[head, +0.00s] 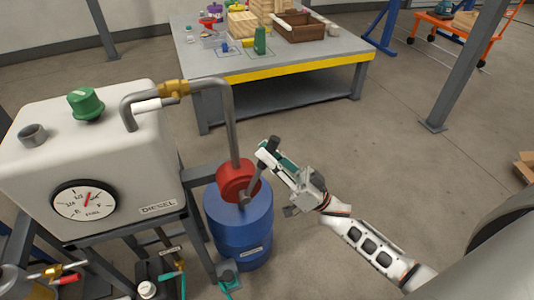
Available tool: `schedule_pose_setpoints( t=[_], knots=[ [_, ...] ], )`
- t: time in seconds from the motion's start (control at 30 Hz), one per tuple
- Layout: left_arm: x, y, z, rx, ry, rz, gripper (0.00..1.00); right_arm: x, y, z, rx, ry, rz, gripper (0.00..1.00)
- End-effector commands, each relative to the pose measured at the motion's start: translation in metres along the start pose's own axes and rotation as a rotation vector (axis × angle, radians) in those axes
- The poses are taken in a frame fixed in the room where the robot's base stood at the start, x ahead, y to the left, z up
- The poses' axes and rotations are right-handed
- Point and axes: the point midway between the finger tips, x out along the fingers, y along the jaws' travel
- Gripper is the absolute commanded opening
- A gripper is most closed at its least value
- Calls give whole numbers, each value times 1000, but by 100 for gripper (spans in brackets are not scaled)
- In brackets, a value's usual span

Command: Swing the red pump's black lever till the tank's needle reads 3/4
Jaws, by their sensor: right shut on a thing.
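The red pump (237,180) sits on top of a blue drum (240,228). Its lever is a grey bar rising from the pump's front up and to the right, with a black grip (271,145) at its end. My right gripper (269,154) is shut on the lever near the grip, and its fingers hide part of it. The white diesel tank (145,170) carries a round gauge (72,213). The gauge's red needle (87,199) points up and slightly right; the small marks are hard to read. My left gripper is not in view.
A grey pipe (233,125) runs from the pump up and over to the tank top, close to the lever. A green cap (86,103) is on the tank. A workbench (270,68) with boxes stands behind. The floor right of the drum is clear.

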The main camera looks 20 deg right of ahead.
Motion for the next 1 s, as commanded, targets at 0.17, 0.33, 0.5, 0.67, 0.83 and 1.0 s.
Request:
schedule_pose_setpoints(
  t=[0.17,0.33,0.5,0.67,0.83,1.0],
  knots=[
    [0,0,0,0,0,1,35,-1,0,1,0,-3,1,28],
    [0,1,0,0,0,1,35,0,0,1,0,-2,0,35],
    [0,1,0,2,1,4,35,0,0,0,0,-2,0,35],
    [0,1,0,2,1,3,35,-10,0,1,1,-4,1,35],
    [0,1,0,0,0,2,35,-38,0,2,1,-7,3,35],
    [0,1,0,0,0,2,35,-74,0,1,1,-7,3,35]
  ],
)
